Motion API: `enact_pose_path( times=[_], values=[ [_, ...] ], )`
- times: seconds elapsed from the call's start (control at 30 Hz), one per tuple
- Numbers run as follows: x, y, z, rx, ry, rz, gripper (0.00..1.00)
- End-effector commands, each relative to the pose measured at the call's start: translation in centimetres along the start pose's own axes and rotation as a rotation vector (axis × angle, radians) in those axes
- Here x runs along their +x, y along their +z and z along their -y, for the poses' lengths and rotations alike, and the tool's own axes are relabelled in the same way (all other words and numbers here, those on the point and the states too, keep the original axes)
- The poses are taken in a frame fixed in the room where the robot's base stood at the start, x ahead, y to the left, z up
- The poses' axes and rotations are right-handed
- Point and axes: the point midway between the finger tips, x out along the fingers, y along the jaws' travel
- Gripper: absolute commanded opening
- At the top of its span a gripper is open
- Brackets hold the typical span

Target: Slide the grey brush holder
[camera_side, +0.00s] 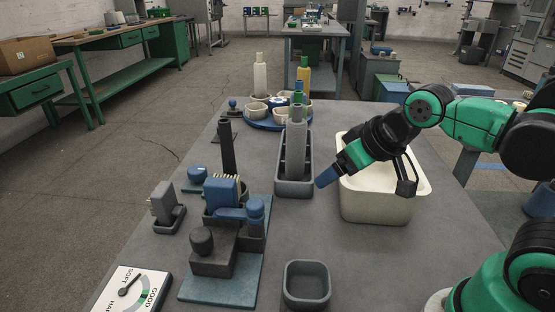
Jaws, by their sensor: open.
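A dark grey block (213,263) with a round dark knob (201,241) sits on a blue base plate (218,290) in the left middle of the table; it looks like the brush holder. A blue brush (221,194) with pale bristles stands just behind it, and a blue arm with a round knob (256,208) lies beside it. Where the holder meets the brush is partly hidden. My gripper (365,184) is open and empty, well to the right of the holder and above the cream bin. It touches nothing that I can see.
A long grey tray (295,188) with a grey cylinder stands between my gripper and the holder. The cream bin (376,207) is at right, a grey cup (306,287) in front. A gauge card (131,290) and a grey block in a tray (164,205) lie left.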

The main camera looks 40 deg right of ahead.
Motion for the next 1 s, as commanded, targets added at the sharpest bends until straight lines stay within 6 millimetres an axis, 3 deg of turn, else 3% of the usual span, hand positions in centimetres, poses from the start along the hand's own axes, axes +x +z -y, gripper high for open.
enact_pose_path(
  times=[0.23, 0.57, 0.8, 1.0],
  values=[
    [-3.7, -2.5, 0.0, 0.000, 0.000, 0.000, 0.75],
    [-3.6, -6.5, 4.3, -0.262, -0.086, 0.160, 0.75],
    [-2.2, -9.6, 10.3, -0.567, -0.185, 0.329, 0.75],
    [-0.1, -10.3, 15.8, -0.818, -0.264, 0.460, 0.75]
  ],
)
